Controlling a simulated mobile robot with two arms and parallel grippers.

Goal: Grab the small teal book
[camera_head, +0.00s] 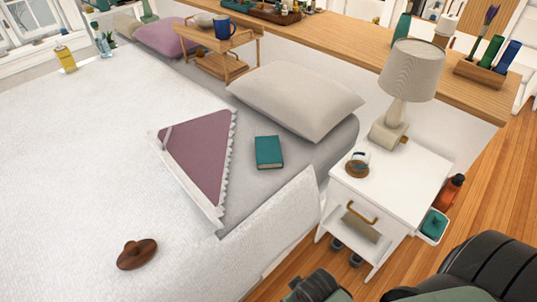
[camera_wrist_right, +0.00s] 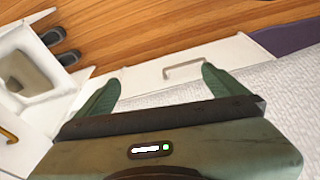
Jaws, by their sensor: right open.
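The small teal book (camera_head: 268,153) lies flat on the grey sheet of the bed, between the white pillow and the folded-back blanket edge. My right gripper (camera_wrist_right: 160,88) shows in the right wrist view with its two green fingers spread apart and nothing between them. It faces the side of the bed and the wooden floor, and the book is not in that view. In the head view, part of my right arm shows at the bottom right, well apart from the book. My left gripper is not in view.
A white nightstand (camera_head: 405,177) with a lamp (camera_head: 411,75) and a small cup (camera_head: 358,162) stands right of the bed. A white pillow (camera_head: 295,98) lies behind the book. A mauve triangular cloth (camera_head: 200,150) lies left of it. A brown wooden object (camera_head: 137,254) rests on the blanket.

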